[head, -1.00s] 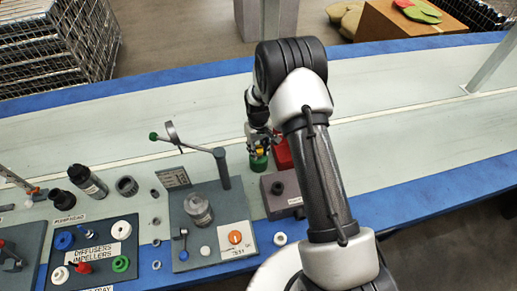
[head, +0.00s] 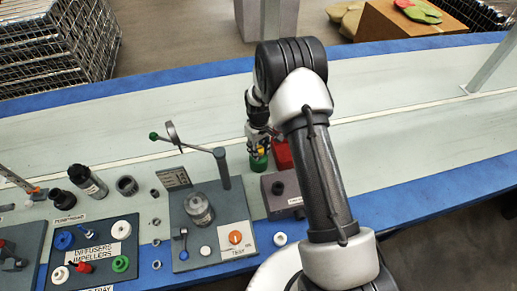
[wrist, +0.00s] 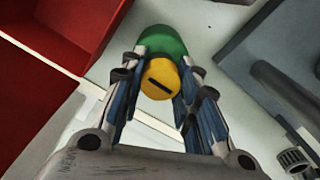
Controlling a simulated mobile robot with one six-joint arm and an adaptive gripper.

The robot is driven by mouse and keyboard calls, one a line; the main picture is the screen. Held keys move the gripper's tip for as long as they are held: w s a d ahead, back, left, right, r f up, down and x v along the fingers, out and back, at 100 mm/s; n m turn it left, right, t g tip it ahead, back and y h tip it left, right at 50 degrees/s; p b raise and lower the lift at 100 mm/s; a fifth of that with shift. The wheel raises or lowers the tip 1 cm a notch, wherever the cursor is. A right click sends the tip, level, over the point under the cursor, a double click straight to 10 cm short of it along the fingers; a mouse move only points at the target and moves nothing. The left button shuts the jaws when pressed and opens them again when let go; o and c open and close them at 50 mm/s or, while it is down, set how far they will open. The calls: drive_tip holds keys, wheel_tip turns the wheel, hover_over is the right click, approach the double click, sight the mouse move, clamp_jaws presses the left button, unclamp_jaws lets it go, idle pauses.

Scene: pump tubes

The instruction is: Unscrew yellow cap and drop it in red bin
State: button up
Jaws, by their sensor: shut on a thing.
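The yellow cap (wrist: 161,79), with a dark slot across its face, sits between the fingers of my gripper (wrist: 158,82) in the wrist view. My gripper is shut on it. A green round body (wrist: 165,42) shows directly behind the cap; I cannot tell whether the two are joined or apart. In the head view my gripper (head: 261,145) is above the green body (head: 258,162), with a bit of the yellow cap (head: 261,152) showing. The red bin (head: 283,153) stands just to the right, partly hidden by my arm. It fills the upper left of the wrist view (wrist: 62,40).
A grey box (head: 281,190) with a dark knob stands close in front of the red bin. To the left is a grey test station (head: 208,225) with a raised lever (head: 197,148). The table behind my gripper is clear.

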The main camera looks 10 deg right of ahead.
sight(259, 148)
clamp_jaws()
drive_tip(key=shift+w+r, duration=0.15)
drive_tip(key=shift+r, duration=0.05)
drive_tip(key=shift+r+p, duration=0.6)
drive_tip(key=shift+r, duration=0.2)
drive_tip(key=shift+r, duration=0.15)
drive_tip(key=shift+r+p, duration=1.05)
drive_tip(key=shift+r, duration=0.45)
